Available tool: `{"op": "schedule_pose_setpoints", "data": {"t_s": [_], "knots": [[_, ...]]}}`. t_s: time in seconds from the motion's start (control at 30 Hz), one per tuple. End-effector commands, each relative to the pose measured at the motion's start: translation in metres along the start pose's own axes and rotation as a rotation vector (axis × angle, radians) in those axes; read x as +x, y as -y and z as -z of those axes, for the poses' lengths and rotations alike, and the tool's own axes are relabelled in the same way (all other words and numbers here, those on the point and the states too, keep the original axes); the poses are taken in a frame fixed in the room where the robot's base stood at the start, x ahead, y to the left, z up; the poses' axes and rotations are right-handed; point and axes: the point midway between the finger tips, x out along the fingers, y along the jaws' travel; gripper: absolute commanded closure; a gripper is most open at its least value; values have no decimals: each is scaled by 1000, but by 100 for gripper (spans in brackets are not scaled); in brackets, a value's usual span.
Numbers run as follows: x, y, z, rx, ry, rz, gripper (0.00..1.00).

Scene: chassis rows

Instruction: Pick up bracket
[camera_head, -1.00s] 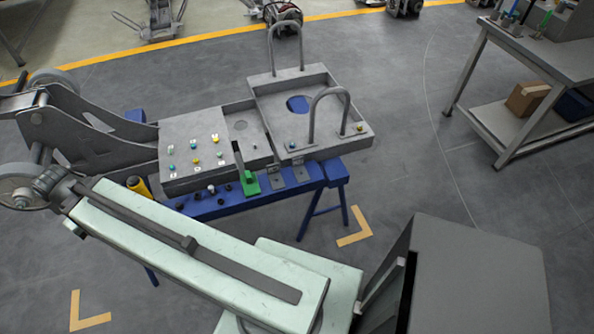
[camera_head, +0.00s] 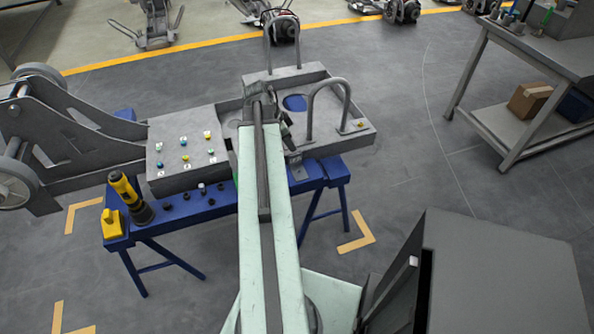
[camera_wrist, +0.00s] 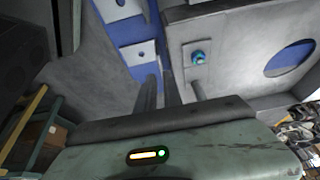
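Two grey brackets show in the wrist view on the blue trestle top: one (camera_wrist: 140,52) with a small hole, just ahead and left of the fingertips, and another (camera_wrist: 117,9) at the top edge. In the head view a grey bracket (camera_head: 299,172) shows at the trestle's front edge, partly behind my arm. My gripper (camera_wrist: 160,80) points at the trestle beside the chassis wall. Its two dark fingers stand a little apart with nothing visible between them. The bracket ahead appears apart from them. In the head view my arm hides much of this area.
The grey chassis (camera_head: 172,138) lies on the blue trestle (camera_head: 187,212). Its tall handle (camera_head: 312,105) rises close to the right of my arm. A yellow-black power tool (camera_head: 130,196) stands at the trestle's left end.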

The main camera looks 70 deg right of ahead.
Motion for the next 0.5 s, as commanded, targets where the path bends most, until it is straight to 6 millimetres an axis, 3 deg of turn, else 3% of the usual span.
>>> {"op": "schedule_pose_setpoints", "data": {"t_s": [0.1, 0.33, 0.5], "knots": [[20, 0, -3, -1, 0, 0, 89], [27, 1, -4, -3, 1, 1, 89], [54, 2, -11, -3, 1, 1, 89]]}}
